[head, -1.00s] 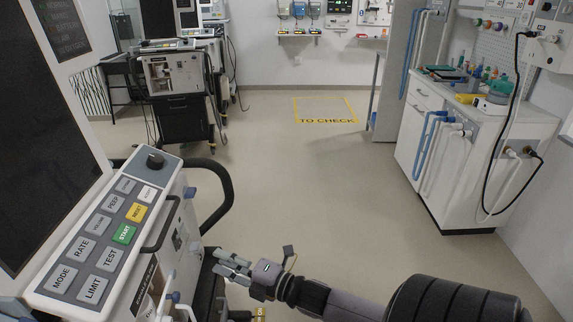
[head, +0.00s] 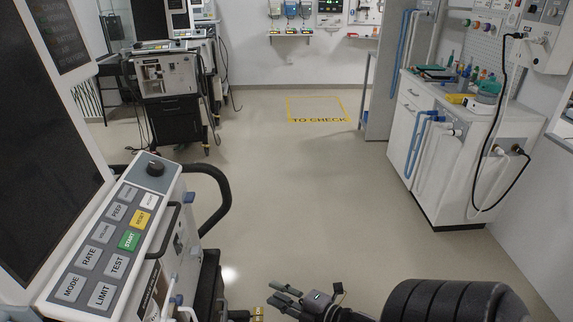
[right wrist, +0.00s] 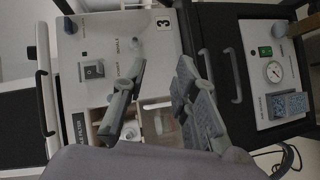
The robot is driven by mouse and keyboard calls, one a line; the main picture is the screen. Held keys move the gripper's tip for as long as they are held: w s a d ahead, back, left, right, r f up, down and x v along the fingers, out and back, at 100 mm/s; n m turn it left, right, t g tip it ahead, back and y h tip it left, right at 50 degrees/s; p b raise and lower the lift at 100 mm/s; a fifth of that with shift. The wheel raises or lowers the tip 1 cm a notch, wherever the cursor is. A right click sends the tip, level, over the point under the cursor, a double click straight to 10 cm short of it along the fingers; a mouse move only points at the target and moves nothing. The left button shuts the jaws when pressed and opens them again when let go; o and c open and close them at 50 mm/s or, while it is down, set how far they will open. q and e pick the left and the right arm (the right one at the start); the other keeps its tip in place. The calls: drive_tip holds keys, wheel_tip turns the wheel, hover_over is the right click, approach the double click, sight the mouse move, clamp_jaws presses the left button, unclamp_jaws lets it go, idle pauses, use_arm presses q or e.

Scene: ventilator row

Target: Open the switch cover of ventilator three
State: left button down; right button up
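The ventilator in the foreground (head: 165,235) stands at the left of the head view, its button panel facing up. In the right wrist view its front panel (right wrist: 115,45) shows sideways with a "3" label. A dark rocker switch (right wrist: 93,70) in a square frame sits on that panel, left of the fingers; I cannot tell whether a clear cover lies over it. My right gripper (head: 278,296) is low in the head view, right of the ventilator and apart from it. In the right wrist view the right gripper (right wrist: 161,66) is open and empty. My left gripper is out of view.
Another ventilator (head: 168,80) stands at the back left. A white cabinet (head: 455,165) with hoses stands on the right. The floor between is clear, with a yellow "TO CHECK" marking (head: 318,119).

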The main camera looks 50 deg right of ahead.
drive_tip(key=shift+s+d+f+m+g+h+p, duration=0.1)
drive_tip(key=shift+s+f+m+g+h, duration=0.15)
drive_tip(key=shift+f, duration=0.3)
drive_tip(key=shift+s+d+f+m+h+p, duration=0.1)
drive_tip(key=shift+s+d+f+m, duration=0.1)
drive_tip(key=shift+f+m, duration=0.25)
drive_tip(key=shift+s+d+f+m+g+h+p, duration=0.1)
drive_tip(key=shift+s+f+m+g+h, duration=0.1)
drive_tip(key=shift+f, duration=0.4)
